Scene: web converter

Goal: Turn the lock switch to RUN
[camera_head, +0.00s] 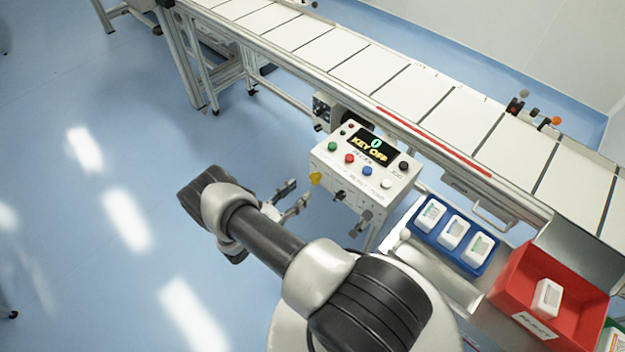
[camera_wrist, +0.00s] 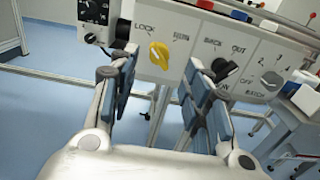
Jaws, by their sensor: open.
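The lock switch is a yellow knob (camera_wrist: 159,55) on the front of a white control box (camera_head: 335,177), between the printed words LOCK and RUN. Its grip appears to lean up and left, toward LOCK. It also shows in the head view (camera_head: 315,179) at the box's lower left corner. The display (camera_head: 368,146) on top reads KEY OFF. My gripper (camera_head: 293,199) is open and empty, a little left of the box. In the wrist view the fingers (camera_wrist: 160,78) stand either side of the knob, with the knob ahead between them. I see no contact.
A black knob (camera_wrist: 225,69) marked BACK and OUT sits right of the yellow one, partly behind my right finger. Coloured buttons line the box top. A conveyor (camera_head: 420,98) runs behind. A blue tray (camera_head: 424,238) and red bin (camera_head: 558,328) stand right. The floor left is clear.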

